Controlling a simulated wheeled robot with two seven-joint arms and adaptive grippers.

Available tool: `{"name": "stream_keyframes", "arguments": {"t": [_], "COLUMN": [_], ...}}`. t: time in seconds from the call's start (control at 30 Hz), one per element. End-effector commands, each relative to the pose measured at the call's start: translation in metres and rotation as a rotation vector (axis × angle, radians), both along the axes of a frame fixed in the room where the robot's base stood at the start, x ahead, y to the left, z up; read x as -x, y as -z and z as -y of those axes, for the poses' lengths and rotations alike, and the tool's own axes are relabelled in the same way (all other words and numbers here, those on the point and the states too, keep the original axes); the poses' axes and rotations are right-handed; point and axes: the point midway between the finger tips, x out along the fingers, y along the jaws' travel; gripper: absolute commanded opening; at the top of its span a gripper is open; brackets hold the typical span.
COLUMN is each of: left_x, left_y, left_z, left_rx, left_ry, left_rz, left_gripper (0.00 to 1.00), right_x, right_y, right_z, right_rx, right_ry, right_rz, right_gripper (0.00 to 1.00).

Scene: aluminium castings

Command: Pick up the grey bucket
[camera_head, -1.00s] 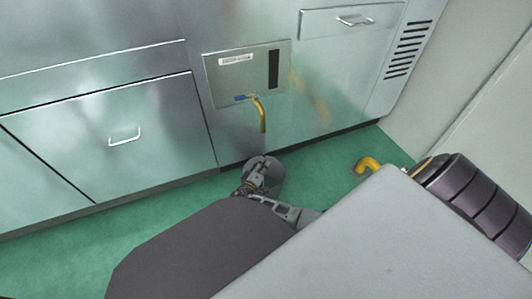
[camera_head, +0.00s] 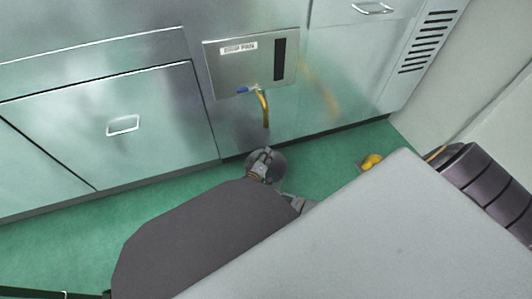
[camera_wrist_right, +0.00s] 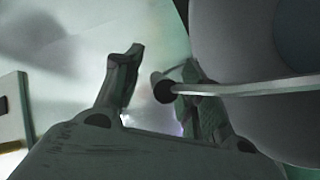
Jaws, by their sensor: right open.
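The grey bucket (camera_head: 279,168) stands on the green floor under the tap (camera_head: 264,108), close to the steel cabinets. My right gripper (camera_head: 264,156) is at its near left side and covers part of it. In the right wrist view the bucket's rounded grey body (camera_wrist_right: 235,45) fills the right side. A thin light handle bar (camera_wrist_right: 265,87) with a dark round end crosses in front of one finger. Its end lies in the gap between the open fingers of the right gripper (camera_wrist_right: 164,62); I cannot tell its depth there. My left gripper is not in view.
The steel cabinet front (camera_head: 160,125) runs along the back, with a panel (camera_head: 235,72) above the tap. A yellow object (camera_head: 371,161) is on the floor to the right, partly hidden by my grey body. Green floor is free left of the bucket.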

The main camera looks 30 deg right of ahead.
Motion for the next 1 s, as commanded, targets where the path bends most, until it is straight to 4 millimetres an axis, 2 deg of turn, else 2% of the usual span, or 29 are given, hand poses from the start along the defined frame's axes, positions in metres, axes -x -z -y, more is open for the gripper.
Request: {"name": "stream_keyframes", "arguments": {"t": [0.07,0.37,1.0], "left_x": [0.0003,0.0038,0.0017], "left_y": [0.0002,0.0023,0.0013], "left_z": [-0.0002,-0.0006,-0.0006], "left_rx": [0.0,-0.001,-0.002], "left_ry": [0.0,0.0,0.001], "left_rz": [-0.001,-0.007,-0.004], "left_gripper": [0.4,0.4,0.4], "right_x": [-0.0001,-0.0002,-0.0026], "right_y": [-0.0001,-0.0002,-0.0036], "right_z": [0.0001,0.0003,0.0004], "right_rx": [0.0,0.0,0.003], "right_ry": [0.0,0.0,0.0], "right_rz": [0.0,0.0,0.007], "right_gripper": [0.4,0.01,0.0]}}
